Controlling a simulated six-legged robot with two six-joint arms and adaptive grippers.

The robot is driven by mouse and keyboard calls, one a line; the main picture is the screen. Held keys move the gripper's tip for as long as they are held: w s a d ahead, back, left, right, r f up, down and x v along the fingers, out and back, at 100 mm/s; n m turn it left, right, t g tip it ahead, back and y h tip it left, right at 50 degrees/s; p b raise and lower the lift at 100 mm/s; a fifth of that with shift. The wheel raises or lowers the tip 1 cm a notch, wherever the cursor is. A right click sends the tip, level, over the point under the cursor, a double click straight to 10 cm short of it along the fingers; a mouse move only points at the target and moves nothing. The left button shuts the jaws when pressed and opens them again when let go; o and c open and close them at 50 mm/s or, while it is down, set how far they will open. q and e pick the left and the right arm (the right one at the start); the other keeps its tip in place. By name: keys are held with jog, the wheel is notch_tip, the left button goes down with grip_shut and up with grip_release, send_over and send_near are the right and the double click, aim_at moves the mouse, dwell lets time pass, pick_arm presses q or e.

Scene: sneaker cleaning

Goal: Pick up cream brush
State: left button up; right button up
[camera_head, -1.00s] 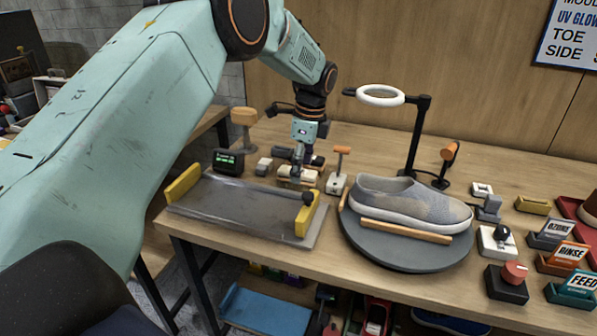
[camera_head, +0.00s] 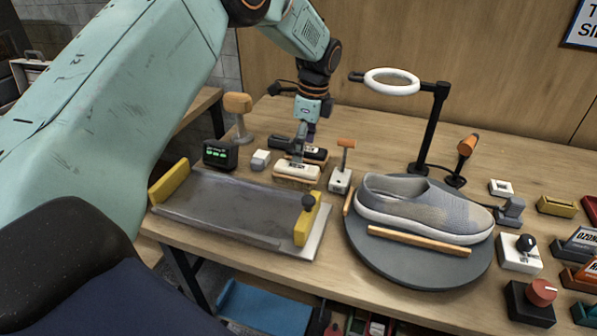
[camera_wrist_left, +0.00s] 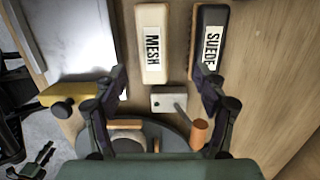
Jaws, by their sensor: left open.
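The cream brush (camera_head: 297,170), labelled MESH in the left wrist view (camera_wrist_left: 152,62), lies on the table behind the grey tray. A dark brush labelled SUEDE (camera_wrist_left: 209,42) lies beside it, apart, and shows behind it in the head view (camera_head: 316,154). My left gripper (camera_head: 299,154) points down just over the cream brush. In the left wrist view its fingers (camera_wrist_left: 163,84) are spread and empty, with the cream brush's near end close to the left finger. Contact cannot be told. My right gripper is not in view.
The grey tray (camera_head: 225,200) with yellow ends is in front. A small orange-topped tool (camera_head: 341,179) stands right of the brushes, near the grey turntable (camera_head: 420,270) with a sneaker (camera_head: 425,208). A ring lamp (camera_head: 392,82) stands behind. A timer (camera_head: 220,154) stands left.

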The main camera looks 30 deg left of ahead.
aim_at(297, 166)
pick_arm(q)
jog(key=shift+s+d+f, duration=0.15)
jog(key=shift+s+f, duration=0.2)
jog(key=shift+f, duration=0.05)
jog(key=shift+s+f, duration=0.2)
jog(key=f, duration=0.1)
jog(key=a+f, duration=0.1)
jog(key=f, duration=0.3)
jog(key=shift+a, duration=0.35)
jog(key=shift+s+d+f, duration=0.1)
jog(key=shift+d+f, duration=0.1)
jog(key=shift+f, duration=0.05)
jog(key=shift+s+r, duration=0.15)
jog(key=shift+a+f, duration=0.2)
jog(key=shift+a, duration=0.1)
jog(key=shift+c, duration=0.9)
jog(key=shift+w+d, duration=0.1)
jog(key=shift+w, duration=0.1)
jog(key=c, duration=0.3)
jog(key=shift+s+d+r, duration=0.1)
jog(key=shift+d, duration=0.05)
jog(key=c, duration=0.6)
jog(key=shift+a, duration=0.2)
jog(key=shift+c, duration=0.8)
jog(key=shift+d, duration=0.1)
